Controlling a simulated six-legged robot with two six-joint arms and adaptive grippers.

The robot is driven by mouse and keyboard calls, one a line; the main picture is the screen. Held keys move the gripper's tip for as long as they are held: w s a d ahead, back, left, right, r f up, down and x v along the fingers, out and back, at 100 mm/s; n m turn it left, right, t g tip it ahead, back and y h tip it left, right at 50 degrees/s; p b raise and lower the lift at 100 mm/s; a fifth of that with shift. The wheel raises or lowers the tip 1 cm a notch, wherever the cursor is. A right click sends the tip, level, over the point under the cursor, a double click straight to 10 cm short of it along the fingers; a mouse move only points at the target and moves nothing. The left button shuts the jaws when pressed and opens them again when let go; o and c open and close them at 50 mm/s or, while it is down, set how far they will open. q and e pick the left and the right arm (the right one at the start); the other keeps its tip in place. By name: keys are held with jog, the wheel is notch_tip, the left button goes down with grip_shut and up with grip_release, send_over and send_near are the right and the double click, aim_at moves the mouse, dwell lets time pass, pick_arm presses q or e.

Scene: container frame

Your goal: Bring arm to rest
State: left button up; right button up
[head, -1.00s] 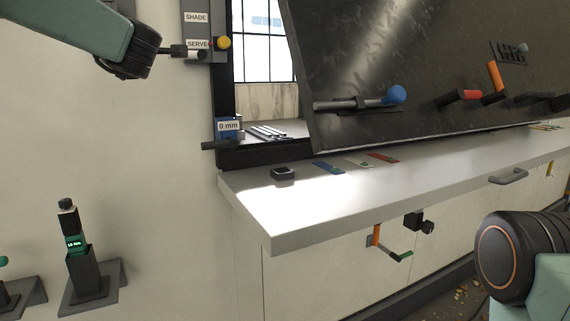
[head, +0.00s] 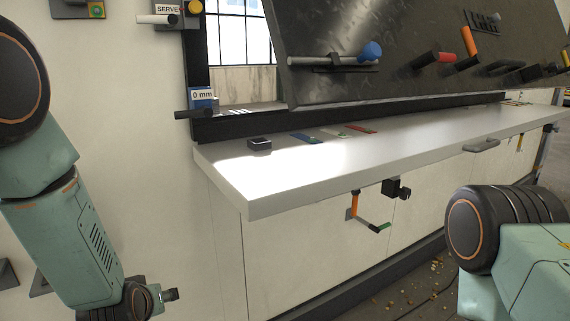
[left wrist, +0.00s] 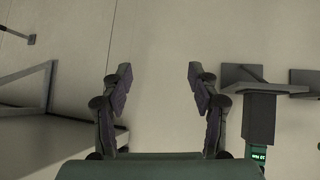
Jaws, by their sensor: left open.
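My left arm (head: 85,240) comes in at the left of the head view and hangs down in front of the pale wall. Its gripper (head: 168,294) is low, near the bottom edge, seen small and partly hidden by the wrist. In the left wrist view the left gripper (left wrist: 160,85) is open, with two dark fingers apart and nothing between them. Part of my right arm (head: 500,240) shows at the lower right of the head view. Its gripper is out of the picture.
A white counter (head: 230,185) runs from the middle to the right, with small cards and a black block (head: 259,144) on it. Below it hangs an orange-handled tool (head: 355,205). In the left wrist view, a dark post with a green display (left wrist: 259,120) stands right of the fingers.

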pick_arm(q)
jog(key=s+d+f+m+g+b, duration=0.1)
jog(key=s+f+g, duration=0.2)
jog(key=s+f, duration=0.4)
jog(key=s+d+f+m+g+h+b, duration=0.1)
jog(key=s+f, duration=0.7)
jog(key=s, duration=0.8)
jog(key=s+d+f+m+g+h+b, duration=0.1)
jog(key=s+d+f+g+b, duration=0.1)
jog(key=s+f+g, duration=0.3)
jog(key=s+f, duration=0.3)
jog(key=s, duration=0.4)
jog(key=shift+s+d+f+m+b, duration=0.15)
jog(key=shift+s+f+m+b, duration=0.15)
jog(key=shift+s+m, duration=0.1)
